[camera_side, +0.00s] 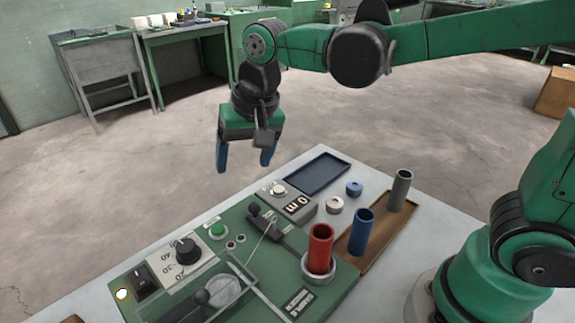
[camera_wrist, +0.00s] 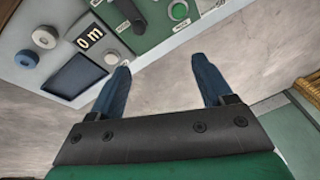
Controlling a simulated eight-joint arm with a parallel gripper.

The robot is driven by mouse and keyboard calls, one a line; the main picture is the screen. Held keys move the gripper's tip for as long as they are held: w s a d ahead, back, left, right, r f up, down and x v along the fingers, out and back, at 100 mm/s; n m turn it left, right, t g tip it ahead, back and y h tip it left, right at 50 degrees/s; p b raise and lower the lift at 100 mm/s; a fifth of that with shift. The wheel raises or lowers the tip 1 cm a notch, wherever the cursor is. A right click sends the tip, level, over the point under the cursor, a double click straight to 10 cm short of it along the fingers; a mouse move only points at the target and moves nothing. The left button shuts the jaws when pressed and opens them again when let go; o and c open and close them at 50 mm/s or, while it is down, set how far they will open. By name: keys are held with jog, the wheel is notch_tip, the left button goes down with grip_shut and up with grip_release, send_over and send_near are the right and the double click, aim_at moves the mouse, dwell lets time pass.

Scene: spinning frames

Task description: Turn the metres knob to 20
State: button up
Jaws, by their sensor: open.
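A black knob (camera_side: 187,250) stands on a white dial plate with numbers, on the green panel (camera_side: 275,262) in the side view. The numbers are too small and upside down to read surely, so its pointer setting cannot be told. The display also shows in the wrist view (camera_wrist: 90,38). My gripper (camera_side: 245,163) hangs above and behind the panel's far edge, fingers down, open and empty. Its blue fingers (camera_wrist: 160,82) frame bare floor in the wrist view.
A dark blue tray (camera_side: 318,172) is at the back.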

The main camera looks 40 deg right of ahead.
jog(key=w+a+f+m+g, duration=0.2)
jog(key=a, duration=0.4)
jog(key=m+g+h, duration=0.1)
jog(key=m, duration=0.1)
send_over(185, 245)
notch_tip(185, 245, down, 4)
jog(key=shift+w+f, duration=0.1)
jog(key=shift+a+f, duration=0.1)
jog(key=shift+f, duration=2.75)
grip_shut()
